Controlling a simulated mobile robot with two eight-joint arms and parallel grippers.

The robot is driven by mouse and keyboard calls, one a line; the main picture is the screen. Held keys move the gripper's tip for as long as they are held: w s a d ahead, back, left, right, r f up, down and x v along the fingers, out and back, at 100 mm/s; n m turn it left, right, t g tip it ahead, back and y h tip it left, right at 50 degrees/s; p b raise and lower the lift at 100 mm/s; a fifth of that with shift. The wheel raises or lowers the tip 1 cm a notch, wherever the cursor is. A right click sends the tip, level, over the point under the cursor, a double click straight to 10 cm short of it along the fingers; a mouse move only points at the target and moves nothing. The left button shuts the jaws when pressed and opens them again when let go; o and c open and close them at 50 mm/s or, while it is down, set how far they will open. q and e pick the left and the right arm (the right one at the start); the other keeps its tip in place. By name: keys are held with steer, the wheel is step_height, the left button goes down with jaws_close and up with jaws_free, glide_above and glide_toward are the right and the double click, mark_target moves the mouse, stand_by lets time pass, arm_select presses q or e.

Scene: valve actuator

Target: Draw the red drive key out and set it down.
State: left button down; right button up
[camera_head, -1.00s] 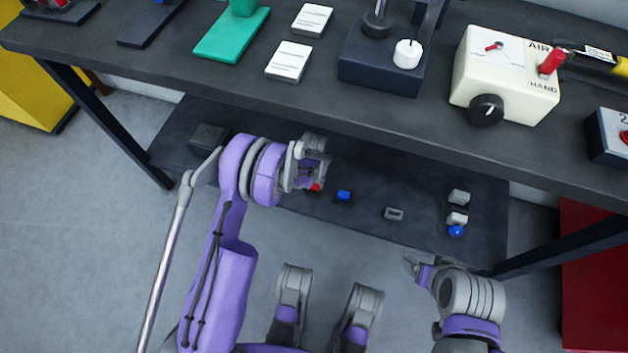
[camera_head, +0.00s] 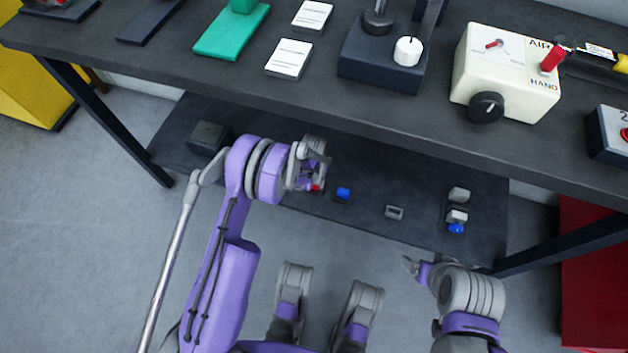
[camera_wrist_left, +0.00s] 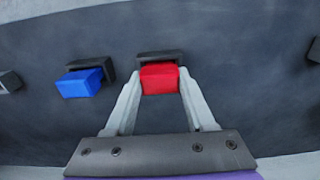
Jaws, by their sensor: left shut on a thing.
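The red drive key (camera_wrist_left: 159,79) is a small red block between the fingertips of my left gripper (camera_wrist_left: 158,88) in the left wrist view. The gripper is shut on it. A dark holder (camera_wrist_left: 160,55) shows right behind the key; I cannot tell how deep the key sits in it. In the head view my left gripper (camera_head: 312,178) is over the lower shelf, and only a bit of the key (camera_head: 316,187) shows beside the fingers. My right gripper (camera_head: 415,265) is at the shelf's front edge, apart from the key; its opening is too small to judge.
A blue key (camera_wrist_left: 79,83) in a similar dark holder is just left of the red one in the wrist view. Grey blocks (camera_head: 394,212) and a blue knob (camera_head: 456,229) lie further right on the lower shelf (camera_head: 365,235). The bench top (camera_head: 250,85) overhangs the shelf.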

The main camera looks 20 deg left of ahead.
arm_select(q)
steer(key=shift+f, duration=0.25)
steer(key=shift+c, duration=0.9)
jaws_free()
step_height(320, 180, up, 11)
steer(key=p, duration=0.3)
steer(key=shift+f, duration=0.15)
